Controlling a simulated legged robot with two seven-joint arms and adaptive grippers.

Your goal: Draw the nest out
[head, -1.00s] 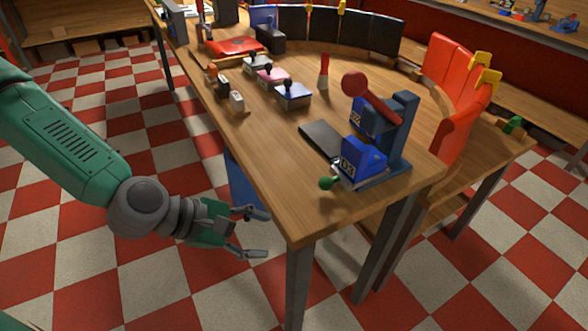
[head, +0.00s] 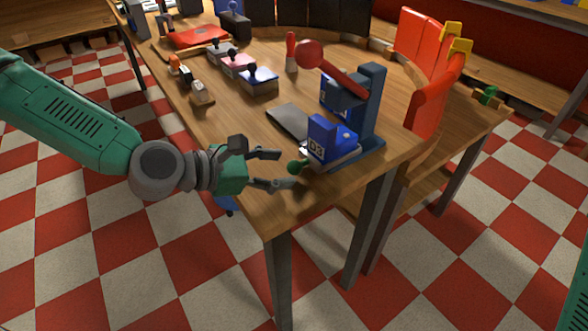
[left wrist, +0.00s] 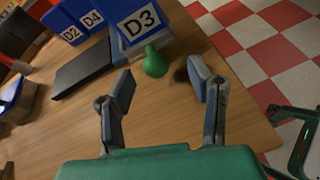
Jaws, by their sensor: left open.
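The press (head: 372,105) is dark blue with a long red lever (head: 318,62) and stands near the table's front corner. A blue block labelled D3 (head: 327,140) sits at its base; in the left wrist view the D3 block (left wrist: 138,20) is at the top. A green ball knob (head: 297,167) sticks out in front of this block. My left gripper (head: 285,168) is open and empty, with the knob just beyond its fingertips. In the left wrist view the knob (left wrist: 155,62) lies ahead, between the finger lines.
A dark flat plate (head: 287,121) lies left of the press. Blue blocks D2 (left wrist: 72,35) and D4 (left wrist: 93,19) stand beside D3. Several stamp-like tools (head: 258,82) stand farther back on the table (head: 240,130). The table's front edge is clear.

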